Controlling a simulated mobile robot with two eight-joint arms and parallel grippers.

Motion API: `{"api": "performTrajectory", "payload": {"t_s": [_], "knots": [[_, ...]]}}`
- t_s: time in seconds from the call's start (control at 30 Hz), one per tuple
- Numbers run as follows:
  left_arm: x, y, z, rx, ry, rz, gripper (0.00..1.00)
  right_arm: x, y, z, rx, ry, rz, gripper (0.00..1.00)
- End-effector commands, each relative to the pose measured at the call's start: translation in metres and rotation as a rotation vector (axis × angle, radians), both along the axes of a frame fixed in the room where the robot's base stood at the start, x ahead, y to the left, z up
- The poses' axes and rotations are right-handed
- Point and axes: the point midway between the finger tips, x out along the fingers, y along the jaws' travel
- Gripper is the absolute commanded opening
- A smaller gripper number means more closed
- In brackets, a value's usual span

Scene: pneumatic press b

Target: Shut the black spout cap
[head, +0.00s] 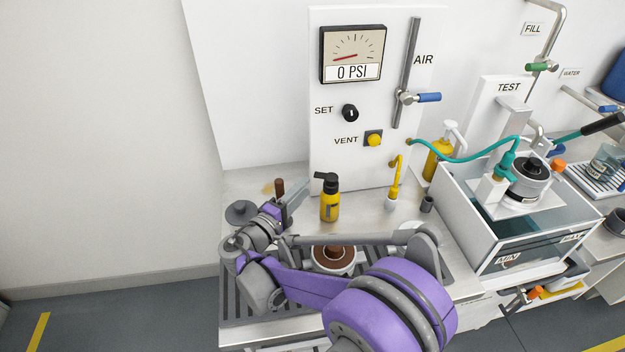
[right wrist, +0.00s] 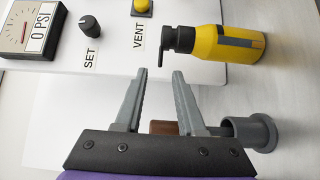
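A yellow bottle (head: 330,207) stands upright on the bench with a black spout top (head: 326,180) whose nozzle points left. I take this top as the black spout cap; whether a cap on it is open or shut is too small to tell. In the right wrist view the black top (right wrist: 180,40) and bottle (right wrist: 235,45) lie sideways, beyond my fingers. My right gripper (head: 298,192) is left of the bottle, apart from it. Its fingers (right wrist: 160,72) are spread with nothing between the tips. My left gripper is out of view.
A brown-handled tool (head: 280,186) stands close behind my right gripper. The gauge panel (head: 353,100) rises behind the bottle. A brown-topped round part (head: 333,256) sits in front, partly behind my arm. A water tank (head: 480,245) stands to the right.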

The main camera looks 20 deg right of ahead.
Motion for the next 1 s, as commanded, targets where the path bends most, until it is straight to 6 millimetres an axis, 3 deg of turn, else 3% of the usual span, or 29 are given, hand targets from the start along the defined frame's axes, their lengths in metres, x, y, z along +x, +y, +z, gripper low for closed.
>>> {"api": "performTrajectory", "payload": {"t_s": [0.1,0.3,1.0], "knots": [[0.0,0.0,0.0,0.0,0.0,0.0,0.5,-0.011,0.017,0.0,0.0,0.0,0.002,0.39],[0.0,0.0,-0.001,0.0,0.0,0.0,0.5,-0.019,0.03,0.0,-0.001,0.001,0.0,0.39],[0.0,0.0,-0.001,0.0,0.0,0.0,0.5,-0.019,0.03,0.0,-0.001,0.001,0.0,0.39]]}}
